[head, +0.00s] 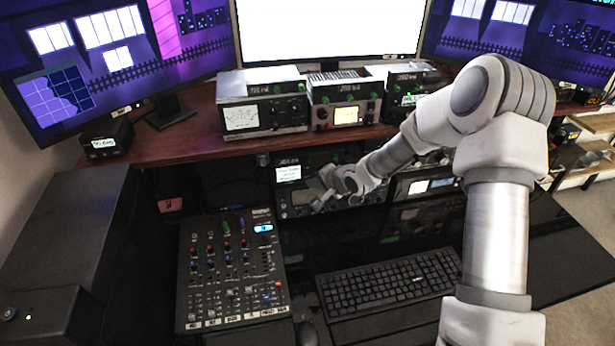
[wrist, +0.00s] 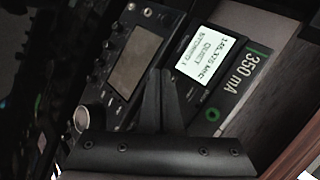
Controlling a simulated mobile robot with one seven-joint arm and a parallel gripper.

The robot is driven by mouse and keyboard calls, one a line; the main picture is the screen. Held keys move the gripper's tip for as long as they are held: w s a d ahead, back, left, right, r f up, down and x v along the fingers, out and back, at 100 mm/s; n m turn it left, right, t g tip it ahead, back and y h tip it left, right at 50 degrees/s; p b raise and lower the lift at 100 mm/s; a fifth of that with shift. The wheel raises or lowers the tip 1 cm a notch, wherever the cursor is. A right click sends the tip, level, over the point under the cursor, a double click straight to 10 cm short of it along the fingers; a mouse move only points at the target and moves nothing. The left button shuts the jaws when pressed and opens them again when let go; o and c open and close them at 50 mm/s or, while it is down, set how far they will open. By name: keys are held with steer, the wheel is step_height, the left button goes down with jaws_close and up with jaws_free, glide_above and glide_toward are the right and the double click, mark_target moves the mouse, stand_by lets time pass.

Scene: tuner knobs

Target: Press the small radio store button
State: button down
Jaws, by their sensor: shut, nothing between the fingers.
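The small radio (wrist: 178,60) has a lit white display (wrist: 207,60) with small dark text, next to a green-marked "350 mA" label (wrist: 240,77). In the head view its lit display (head: 288,174) shows under the shelf, left of my gripper (head: 316,203). I cannot make out the store button; my fingers cover part of the radio's front. In the wrist view my gripper (wrist: 158,74) is shut and empty, its fingertips in front of the edge between the small radio and the larger radio (wrist: 133,60). I cannot tell whether they touch.
The wooden shelf (head: 170,148) overhangs the radios and carries several instruments. A mixer (head: 232,300) stands at front left and a keyboard (head: 388,283) lies below my arm. Another unit with a lit display (head: 430,186) is to the right. Dark open space lies before the radios.

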steer(key=shift+w, duration=0.15)
steer(key=shift+w+a, duration=0.1)
steer(key=shift+w, duration=0.15)
steer(key=shift+w+a+p, duration=0.1)
steer(key=shift+w+p, duration=0.25)
steer(key=shift+w, duration=0.05)
stand_by(0.4)
steer(key=shift+s, duration=0.1)
steer(key=shift+s+d, duration=0.25)
steer(key=shift+s, duration=0.45)
steer(key=s, duration=0.2)
steer(key=s+d, duration=0.1)
steer(key=s, duration=0.1)
steer(key=shift+s+d+b, duration=0.2)
steer(key=shift+s+b, duration=0.1)
steer(key=shift+s, duration=0.1)
stand_by(0.8)
